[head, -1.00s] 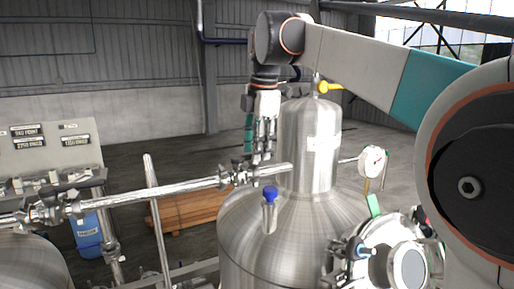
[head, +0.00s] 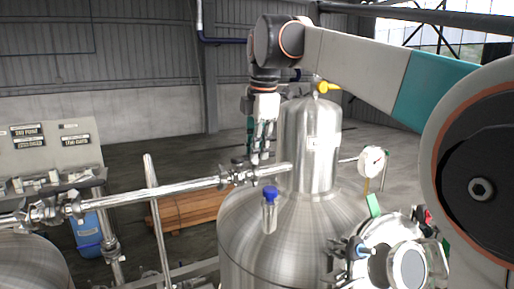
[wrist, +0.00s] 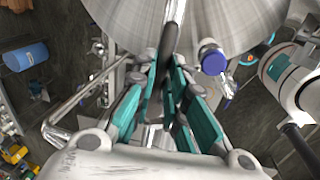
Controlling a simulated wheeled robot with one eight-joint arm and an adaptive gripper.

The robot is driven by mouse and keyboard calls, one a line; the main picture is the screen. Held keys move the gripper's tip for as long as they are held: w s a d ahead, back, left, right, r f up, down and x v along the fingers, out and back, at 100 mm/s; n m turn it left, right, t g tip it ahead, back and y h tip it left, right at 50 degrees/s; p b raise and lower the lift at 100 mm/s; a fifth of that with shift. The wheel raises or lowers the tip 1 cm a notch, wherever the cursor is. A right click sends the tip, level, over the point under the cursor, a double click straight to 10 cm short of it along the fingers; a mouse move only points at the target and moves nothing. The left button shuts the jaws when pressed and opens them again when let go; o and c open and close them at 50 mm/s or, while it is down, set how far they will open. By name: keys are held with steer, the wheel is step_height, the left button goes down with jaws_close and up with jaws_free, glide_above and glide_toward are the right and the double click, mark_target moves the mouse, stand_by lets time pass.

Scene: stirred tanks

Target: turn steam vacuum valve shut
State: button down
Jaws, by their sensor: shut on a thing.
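My gripper (head: 259,157) points down at the valve (head: 238,173) on the horizontal steel pipe beside the tank's dome. In the wrist view my gripper (wrist: 170,72) has its teal-padded fingers closed around a dark, narrow valve handle (wrist: 166,50). The fingers hide much of the handle, and its exact angle to the pipe is hard to tell. The steel pipe (head: 150,192) runs from the tank dome leftward to another valve. No readable label shows which valve this is.
The steel tank (head: 245,240) carries a tall dome (head: 310,150), a blue-capped fitting (head: 269,205), a pressure gauge (head: 372,160) and a round glass port (head: 405,266). A labelled panel (head: 50,150) stands at left. Wooden planks (head: 190,210) lie on the floor behind.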

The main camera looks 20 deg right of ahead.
steer(key=s+a+m+g+h+p, duration=0.1)
steer(key=s+a+m+h+p, duration=0.1)
steer(key=m, duration=1.5)
steer(key=shift+s+a+g+h+p, duration=0.3)
steer(key=shift+s+a+g+p, duration=0.15)
steer(key=shift+s+a, duration=1.1)
steer(key=shift+s+d+r+m, duration=0.1)
steer(key=shift+s+d+m, duration=0.1)
steer(key=shift+m, duration=0.1)
steer(key=c, duration=1.6)
jaws_free()
steer(key=shift+a, duration=0.1)
step_height(320, 180, up, 12)
steer(key=a, duration=0.2)
steer(key=shift+s+a, duration=0.15)
steer(key=shift+s, duration=0.05)
